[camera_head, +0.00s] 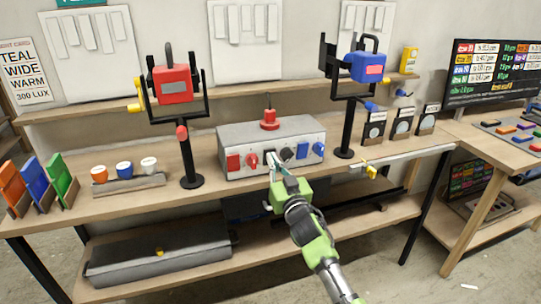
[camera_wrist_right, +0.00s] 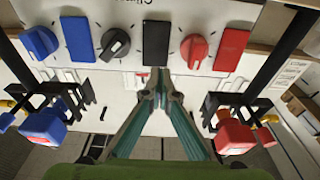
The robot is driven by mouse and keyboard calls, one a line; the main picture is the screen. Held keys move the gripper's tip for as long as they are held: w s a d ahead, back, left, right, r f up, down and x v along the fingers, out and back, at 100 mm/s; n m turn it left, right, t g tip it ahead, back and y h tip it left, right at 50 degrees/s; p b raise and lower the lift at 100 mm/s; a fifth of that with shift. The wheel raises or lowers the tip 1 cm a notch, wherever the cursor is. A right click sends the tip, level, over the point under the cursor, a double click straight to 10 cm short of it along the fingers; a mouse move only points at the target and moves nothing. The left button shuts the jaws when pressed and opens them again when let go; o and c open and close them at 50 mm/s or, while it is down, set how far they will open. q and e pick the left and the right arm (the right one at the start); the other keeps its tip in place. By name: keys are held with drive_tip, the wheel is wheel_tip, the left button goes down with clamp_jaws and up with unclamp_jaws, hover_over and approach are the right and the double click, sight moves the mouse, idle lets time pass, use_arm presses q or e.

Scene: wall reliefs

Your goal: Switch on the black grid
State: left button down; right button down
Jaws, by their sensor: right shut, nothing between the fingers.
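A grey control box (camera_head: 270,133) stands on the workbench with a row of rockers and knobs on its front. The black rocker (camera_head: 270,157) sits between the red knob (camera_head: 252,161) and the black knob (camera_head: 287,154). In the right wrist view the black rocker (camera_wrist_right: 156,43) is a plain upright rectangle, and the black knob (camera_wrist_right: 115,44) has a pale mark. My right gripper (camera_head: 275,163) is shut and empty, its tips (camera_wrist_right: 160,78) close to the black rocker. I cannot tell whether they touch it. My left gripper is out of view.
A red lamp (camera_head: 173,84) on a black stand is left of the box, a blue lamp (camera_head: 370,67) right of it. Cups (camera_head: 123,170) and coloured panels (camera_head: 35,180) stand at the left. A dark case (camera_head: 160,257) lies on the lower shelf.

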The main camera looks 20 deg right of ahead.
sight(268, 150)
drive_tip(key=shift+w+r, duration=0.15)
drive_tip(key=shift+w, duration=1.05)
drive_tip(key=shift+r+p, duration=0.2)
drive_tip(key=shift+p, duration=0.2)
drive_tip(key=r+g+p, duration=0.1)
drive_tip(key=p, duration=0.2)
drive_tip(key=shift+w+a+p, duration=0.1)
drive_tip(key=shift+w+p, duration=0.3)
drive_tip(key=shift+f+b, duration=0.4)
drive_tip(key=shift+f, duration=0.1)
